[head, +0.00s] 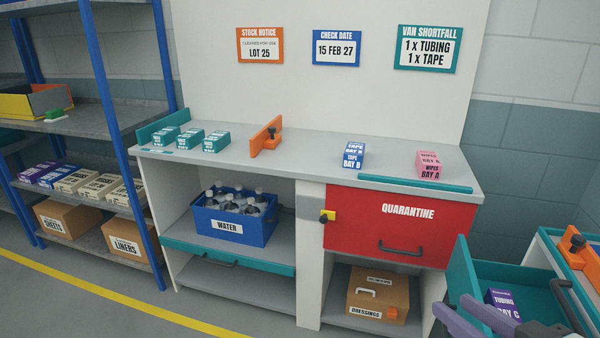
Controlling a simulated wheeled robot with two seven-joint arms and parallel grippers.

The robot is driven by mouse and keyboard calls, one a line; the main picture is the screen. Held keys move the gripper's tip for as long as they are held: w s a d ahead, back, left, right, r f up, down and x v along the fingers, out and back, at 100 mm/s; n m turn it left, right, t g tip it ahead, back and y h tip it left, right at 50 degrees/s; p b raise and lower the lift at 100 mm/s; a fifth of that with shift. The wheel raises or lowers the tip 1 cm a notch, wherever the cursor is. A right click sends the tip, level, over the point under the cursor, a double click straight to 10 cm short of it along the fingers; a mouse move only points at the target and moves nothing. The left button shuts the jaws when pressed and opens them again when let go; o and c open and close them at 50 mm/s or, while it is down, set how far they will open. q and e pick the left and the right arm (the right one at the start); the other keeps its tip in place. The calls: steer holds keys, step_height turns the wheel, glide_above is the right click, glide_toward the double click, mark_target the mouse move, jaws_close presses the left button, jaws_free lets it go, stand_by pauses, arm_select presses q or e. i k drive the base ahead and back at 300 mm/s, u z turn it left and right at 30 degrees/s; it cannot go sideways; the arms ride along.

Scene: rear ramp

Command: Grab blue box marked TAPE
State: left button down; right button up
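The blue box marked TAPE (353,154) stands on the grey counter (310,160), right of the middle. Its front label reads TAPE, BAY B, and nothing touches it. My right gripper (457,306) comes in at the bottom right corner, with its two purple-grey fingers apart and nothing seen between them. It is well below and to the right of the TAPE box, by the teal tray (485,258). The lower part of this gripper is cut off by the frame edge. My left gripper is not in view.
A pink WIPES box (429,164) stands right of the TAPE box. A teal strip (415,184) runs along the counter's front edge. An orange divider (266,137) and several teal boxes (190,139) are to the left. A purple TUBING box (503,303) lies in the teal tray.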

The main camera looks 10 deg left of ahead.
mark_target(354, 152)
steer(key=u, duration=1.2)
steer(key=i, duration=1.95)
steer(key=z, duration=1.2)
steer(key=i, duration=0.9)
steer(key=z, duration=0.95)
